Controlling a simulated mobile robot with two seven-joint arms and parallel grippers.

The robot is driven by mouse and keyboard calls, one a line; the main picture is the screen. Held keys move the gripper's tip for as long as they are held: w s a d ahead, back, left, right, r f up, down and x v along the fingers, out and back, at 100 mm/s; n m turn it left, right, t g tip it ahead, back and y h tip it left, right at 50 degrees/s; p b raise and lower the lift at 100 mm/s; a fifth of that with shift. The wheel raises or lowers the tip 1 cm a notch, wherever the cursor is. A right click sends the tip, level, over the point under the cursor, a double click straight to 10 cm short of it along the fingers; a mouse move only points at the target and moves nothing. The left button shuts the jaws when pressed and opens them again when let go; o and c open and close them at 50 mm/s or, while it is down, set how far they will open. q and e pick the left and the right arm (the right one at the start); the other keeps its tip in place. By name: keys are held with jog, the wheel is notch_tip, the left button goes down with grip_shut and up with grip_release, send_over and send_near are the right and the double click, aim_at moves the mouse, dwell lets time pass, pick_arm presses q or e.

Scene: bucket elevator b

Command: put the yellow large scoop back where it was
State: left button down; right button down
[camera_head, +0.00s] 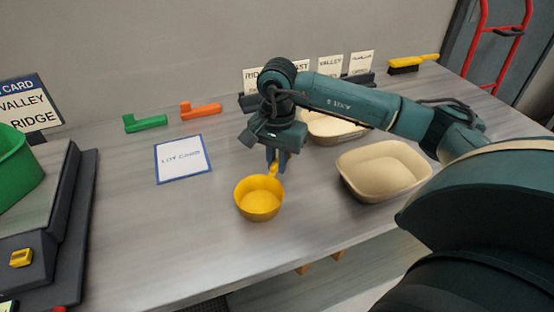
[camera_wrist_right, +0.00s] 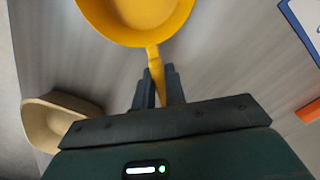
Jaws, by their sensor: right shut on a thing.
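The yellow large scoop (camera_head: 258,200) is a round yellow bowl with a short handle, over the middle of the metal table. My right gripper (camera_head: 274,163) is shut on its handle from above. In the right wrist view the scoop (camera_wrist_right: 138,14) extends away from the fingers, and its handle passes between the fingertips (camera_wrist_right: 158,88). The bowl looks upright; I cannot tell whether it touches the table. My left gripper is not in view.
Green (camera_head: 146,123) and orange (camera_head: 200,111) handled tools lie at the back, behind a lot card (camera_head: 183,159). A beige bin (camera_head: 384,170) stands right of the scoop, with another beige container (camera_head: 335,127) behind. A green bucket (camera_head: 14,165) stands far left. The table's front centre is clear.

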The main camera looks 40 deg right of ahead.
jog(key=c, duration=1.5)
grip_release()
jog(key=shift+o, duration=0.2)
notch_tip(320, 180, up, 12)
jog(key=shift+p, duration=0.4)
